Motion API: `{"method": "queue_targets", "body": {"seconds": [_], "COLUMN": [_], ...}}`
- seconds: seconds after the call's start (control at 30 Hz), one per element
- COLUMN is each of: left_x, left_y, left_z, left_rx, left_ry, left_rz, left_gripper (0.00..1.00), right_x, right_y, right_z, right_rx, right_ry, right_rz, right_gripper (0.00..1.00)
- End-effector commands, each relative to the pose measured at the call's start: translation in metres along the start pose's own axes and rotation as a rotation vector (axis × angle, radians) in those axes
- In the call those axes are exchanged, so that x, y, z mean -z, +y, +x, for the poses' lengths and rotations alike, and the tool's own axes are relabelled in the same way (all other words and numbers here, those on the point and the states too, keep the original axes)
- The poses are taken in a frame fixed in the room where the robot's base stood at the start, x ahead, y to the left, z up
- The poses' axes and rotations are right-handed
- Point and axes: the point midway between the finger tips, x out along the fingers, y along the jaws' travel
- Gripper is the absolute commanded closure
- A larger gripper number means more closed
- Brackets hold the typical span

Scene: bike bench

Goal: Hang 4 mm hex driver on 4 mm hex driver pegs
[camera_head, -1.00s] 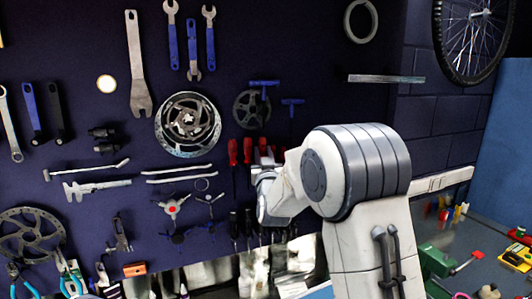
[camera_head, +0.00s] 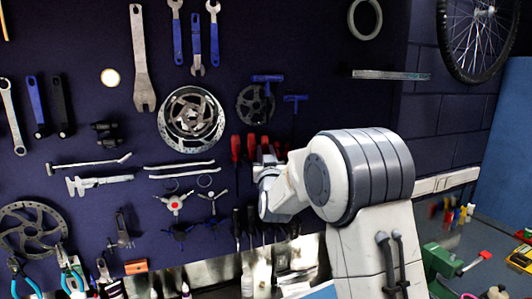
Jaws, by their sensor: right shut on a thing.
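My right gripper (camera_head: 268,160) is at the dark tool wall, beside a row of red-handled drivers (camera_head: 236,149). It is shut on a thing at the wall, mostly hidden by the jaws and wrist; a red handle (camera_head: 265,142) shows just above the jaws. I take it as the 4 mm hex driver, but its size cannot be read. The pegs behind the gripper cannot be made out. Black-handled drivers (camera_head: 237,222) hang below the gripper. My left gripper is not in view.
Blue T-handle tools (camera_head: 267,79) and a chainring (camera_head: 254,104) hang just above the gripper. A metal strip (camera_head: 391,75) juts out at upper right. A green vise (camera_head: 441,260) stands on the bench.

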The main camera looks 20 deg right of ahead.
Motion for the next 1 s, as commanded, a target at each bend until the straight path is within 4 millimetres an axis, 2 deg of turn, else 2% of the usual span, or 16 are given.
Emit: {"method": "queue_targets", "body": {"seconds": [0.07,0.1,0.17,0.2,0.67,0.77,1.0], "left_x": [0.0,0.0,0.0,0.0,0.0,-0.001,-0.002], "left_y": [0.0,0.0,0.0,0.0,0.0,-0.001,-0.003], "left_z": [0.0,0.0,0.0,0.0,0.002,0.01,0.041], "left_rx": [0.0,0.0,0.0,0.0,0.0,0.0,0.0], "left_ry": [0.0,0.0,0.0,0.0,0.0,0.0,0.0], "left_rz": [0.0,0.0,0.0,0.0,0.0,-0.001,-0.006], "left_gripper": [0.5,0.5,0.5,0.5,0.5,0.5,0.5], "right_x": [0.0,0.0,0.0,0.0,-0.002,-0.003,-0.005], "right_y": [0.0,0.0,0.0,0.0,0.0,0.0,0.0], "right_z": [0.0,0.0,0.0,0.0,-0.002,-0.012,-0.059], "right_rx": [0.0,0.0,0.0,0.0,0.0,0.001,0.001], "right_ry": [0.001,0.001,0.001,0.001,-0.001,0.001,0.002], "right_rz": [0.0,0.0,0.0,0.0,0.0,0.0,0.0], "right_gripper": [1.0,0.67,0.44,0.36,0.36,0.36,0.36]}}
